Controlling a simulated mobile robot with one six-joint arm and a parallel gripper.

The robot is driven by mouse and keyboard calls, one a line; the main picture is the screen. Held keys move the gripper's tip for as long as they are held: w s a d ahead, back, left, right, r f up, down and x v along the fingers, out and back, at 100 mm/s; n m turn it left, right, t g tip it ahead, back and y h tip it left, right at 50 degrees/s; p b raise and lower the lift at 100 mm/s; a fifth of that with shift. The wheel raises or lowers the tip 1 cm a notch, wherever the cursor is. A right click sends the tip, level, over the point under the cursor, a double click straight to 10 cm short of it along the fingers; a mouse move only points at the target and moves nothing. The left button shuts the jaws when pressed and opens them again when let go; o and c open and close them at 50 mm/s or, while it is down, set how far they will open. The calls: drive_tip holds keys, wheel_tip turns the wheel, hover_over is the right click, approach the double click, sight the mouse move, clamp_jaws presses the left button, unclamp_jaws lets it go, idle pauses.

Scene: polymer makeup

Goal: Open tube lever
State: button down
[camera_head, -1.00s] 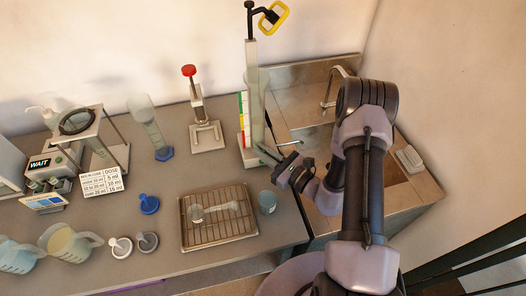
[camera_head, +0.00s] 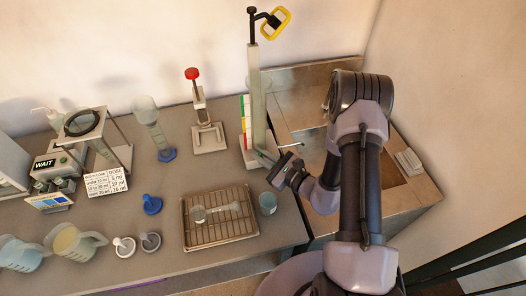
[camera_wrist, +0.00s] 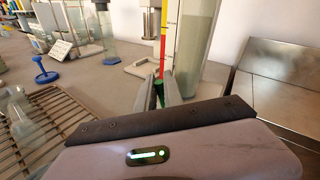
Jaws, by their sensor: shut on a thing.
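The tall clear tube (camera_head: 258,105) stands upright on a pale stand with a red, yellow and green strip beside it. The tube also shows in the wrist view (camera_wrist: 195,45), just beyond my fingers. My gripper (camera_head: 262,157) is at the foot of the tube, on its near right side. In the wrist view my gripper (camera_wrist: 166,92) is shut on a small dark green piece (camera_wrist: 159,92) low at the tube, which I take to be the tube lever. The fingers hide most of this piece, so its angle is unclear.
A wire rack tray (camera_head: 187,240) and a small glass beaker (camera_head: 268,203) are in front of the tube. A red-knobbed stand (camera_head: 210,138) is to its left. The steel sink unit (camera_head: 300,105) is to its right. Jugs (camera_head: 70,243) are at front left.

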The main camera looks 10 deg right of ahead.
drive_tip(key=shift+a+f+n+g+h+p, duration=0.2)
drive_tip(key=shift+a+n+g+h+p, duration=0.1)
drive_tip(key=shift+a+n+h, duration=0.25)
drive_tip(key=shift+a+f+n+g+h+p, duration=0.25)
drive_tip(key=shift+a+n+g, duration=0.1)
drive_tip(key=shift+n, duration=0.3)
drive_tip(key=c, duration=1.7)
unclamp_jaws()
drive_tip(key=shift+c, duration=0.2)
drive_tip(key=shift+r, duration=0.1)
drive_tip(key=p+v, duration=0.2)
drive_tip(key=v, duration=1.5)
drive_tip(key=shift+s, duration=0.25)
drive_tip(key=shift+d, duration=0.1)
